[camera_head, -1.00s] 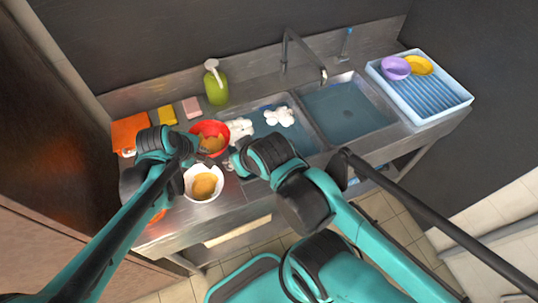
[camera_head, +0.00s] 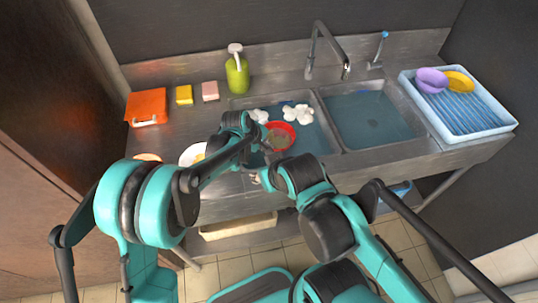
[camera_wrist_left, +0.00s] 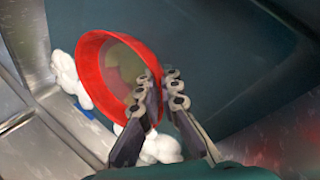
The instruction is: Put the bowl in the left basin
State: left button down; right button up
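The red bowl (camera_head: 281,136) is inside the left basin (camera_head: 314,138), with dull greenish-brown contents or floor in it. In the left wrist view the bowl (camera_wrist_left: 90,68) looks tilted. My left gripper (camera_wrist_left: 158,88) has one finger on the inner side of its rim and one on the outer side. The fingers look closed on the rim. In the head view this gripper is mostly hidden behind my arm. My right gripper (camera_head: 256,179) shows only partly by the basin's front edge, and its fingers are unclear.
White foam-like clumps (camera_head: 297,113) lie in the left basin. A white bowl (camera_head: 191,154) stands left on the counter. The right basin (camera_head: 368,118) is free of objects. A blue rack (camera_head: 470,115) holds purple and yellow bowls. A green bottle (camera_head: 237,76) and faucet (camera_head: 322,45) stand behind.

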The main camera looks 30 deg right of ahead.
pick_arm(q)
jog(key=shift+f+b, duration=0.55)
jog(key=shift+f, duration=1.2)
jog(key=shift+f, duration=0.1)
jog(key=c, duration=1.7)
grip_release()
jog(key=shift+r, duration=0.2)
jog(key=p+v, duration=0.3)
jog(key=v, duration=0.9)
jog(key=shift+p, duration=0.35)
jog(key=shift+r, duration=0.1)
